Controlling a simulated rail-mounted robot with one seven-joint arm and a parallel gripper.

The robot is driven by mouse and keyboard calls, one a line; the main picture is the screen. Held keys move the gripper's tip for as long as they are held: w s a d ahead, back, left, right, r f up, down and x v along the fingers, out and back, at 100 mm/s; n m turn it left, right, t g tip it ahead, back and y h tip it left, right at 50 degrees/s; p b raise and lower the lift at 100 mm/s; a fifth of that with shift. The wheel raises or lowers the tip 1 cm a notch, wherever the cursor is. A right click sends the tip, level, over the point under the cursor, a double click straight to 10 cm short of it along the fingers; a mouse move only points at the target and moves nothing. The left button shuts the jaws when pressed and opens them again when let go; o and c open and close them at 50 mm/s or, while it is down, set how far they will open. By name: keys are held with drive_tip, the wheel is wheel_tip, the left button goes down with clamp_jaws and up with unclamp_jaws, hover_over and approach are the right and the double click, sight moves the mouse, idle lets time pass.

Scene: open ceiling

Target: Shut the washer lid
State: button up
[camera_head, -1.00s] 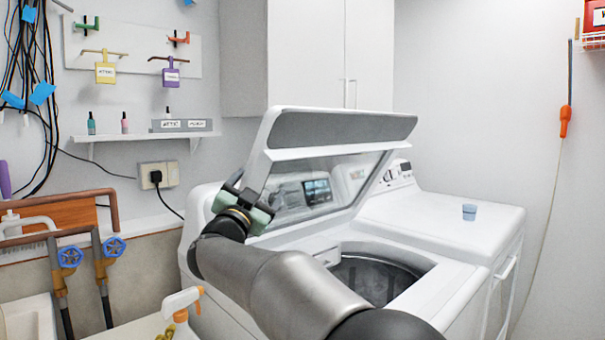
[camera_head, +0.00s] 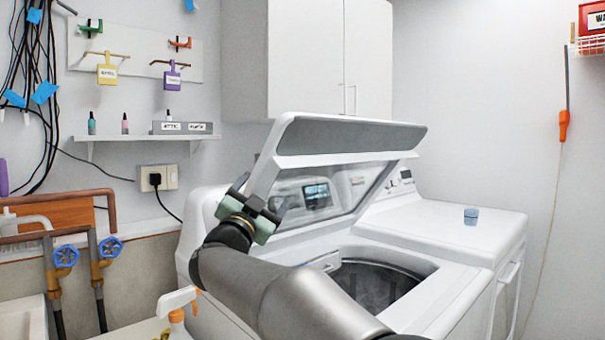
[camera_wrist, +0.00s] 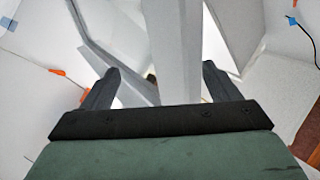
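The white washer (camera_head: 440,305) stands in the middle with its drum opening (camera_head: 375,285) showing. Its lid (camera_head: 345,137), white with a grey edge and a window, is raised and leans over the opening at a steep tilt. My gripper (camera_head: 262,194) is at the lid's left side edge, with fingers spread. In the wrist view, the fingers of my gripper (camera_wrist: 160,83) are wide apart, with a white edge of the lid (camera_wrist: 172,50) between them. Gaps show on both sides of that edge; contact with the lid is hard to tell.
A wall cabinet (camera_head: 310,60) hangs above the lid. Pipes with blue valves (camera_head: 66,256) and a spray bottle (camera_head: 177,302) are at the lower left.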

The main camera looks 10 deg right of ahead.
drive_tip(key=f+b, duration=0.1)
drive_tip(key=b, duration=0.1)
drive_tip(key=s+d+f+m+h+b, duration=0.1)
drive_tip(key=b, duration=0.1)
drive_tip(key=s+f+m+b, duration=0.1)
drive_tip(key=b, duration=0.1)
drive_tip(key=shift+s+d+f+h, duration=0.1)
drive_tip(key=shift+s+d+h, duration=0.05)
drive_tip(key=shift+d+h, duration=0.25)
drive_tip(key=shift+w+a+r+p, duration=0.25)
drive_tip(key=shift+r+p, duration=0.1)
drive_tip(key=shift+p, duration=0.3)
drive_tip(key=s+a+b, duration=0.1)
drive_tip(key=s+a, duration=0.2)
drive_tip(key=s, duration=0.3)
drive_tip(key=shift+s+a+r, duration=0.15)
drive_tip(key=shift+s+r, duration=0.05)
idle(0.7)
drive_tip(key=o, duration=0.4)
